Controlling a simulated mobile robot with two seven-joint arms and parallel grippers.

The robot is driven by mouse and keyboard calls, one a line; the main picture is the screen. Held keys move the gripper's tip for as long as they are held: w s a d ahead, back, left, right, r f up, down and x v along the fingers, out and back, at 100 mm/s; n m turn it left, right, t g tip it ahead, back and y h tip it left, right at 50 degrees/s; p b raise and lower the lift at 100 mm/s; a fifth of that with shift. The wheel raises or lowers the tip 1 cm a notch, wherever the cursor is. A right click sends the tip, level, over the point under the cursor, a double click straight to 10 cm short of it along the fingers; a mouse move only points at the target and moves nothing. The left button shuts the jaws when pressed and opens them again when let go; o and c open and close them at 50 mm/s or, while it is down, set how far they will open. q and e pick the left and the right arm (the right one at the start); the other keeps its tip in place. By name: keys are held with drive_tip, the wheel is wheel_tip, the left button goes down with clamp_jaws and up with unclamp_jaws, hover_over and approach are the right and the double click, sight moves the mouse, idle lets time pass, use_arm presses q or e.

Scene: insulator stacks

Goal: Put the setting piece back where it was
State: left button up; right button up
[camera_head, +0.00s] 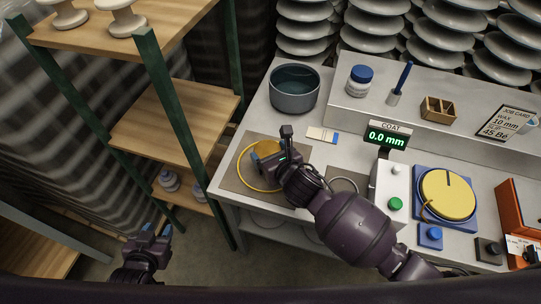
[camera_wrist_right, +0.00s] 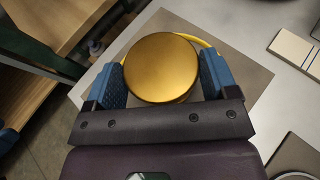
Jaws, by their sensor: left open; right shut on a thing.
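A gold round piece (camera_wrist_right: 162,68), which I take to be the setting piece, sits between the blue fingers of my right gripper (camera_wrist_right: 163,82) in the right wrist view. In the head view my right gripper (camera_head: 267,158) is over the left brown mat (camera_head: 236,184), and its hand largely hides the piece. A thin yellow ring (camera_head: 246,178) shows around the gripper there. I cannot tell whether the piece touches the mat. My left gripper (camera_head: 150,240) is open and empty, low at the left beside the wooden shelves.
A dark pot (camera_head: 295,88) and a small pale block (camera_head: 322,135) stand behind the mat. The gauge (camera_head: 388,136) reads 0.0 mm. A yellow disc on a blue base (camera_head: 447,194) is to the right. A green-posted shelf (camera_head: 150,120) borders the bench's left.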

drive_tip(key=shift+f, duration=0.4)
drive_tip(key=shift+f, duration=0.15)
drive_tip(key=o, duration=1.1)
drive_tip(key=shift+o, duration=0.2)
drive_tip(key=shift+s+d+r, duration=0.2)
drive_tip(key=shift+s+r, duration=0.1)
drive_tip(key=shift+s, duration=0.15)
drive_tip(key=p+v, duration=0.1)
drive_tip(key=v, duration=1)
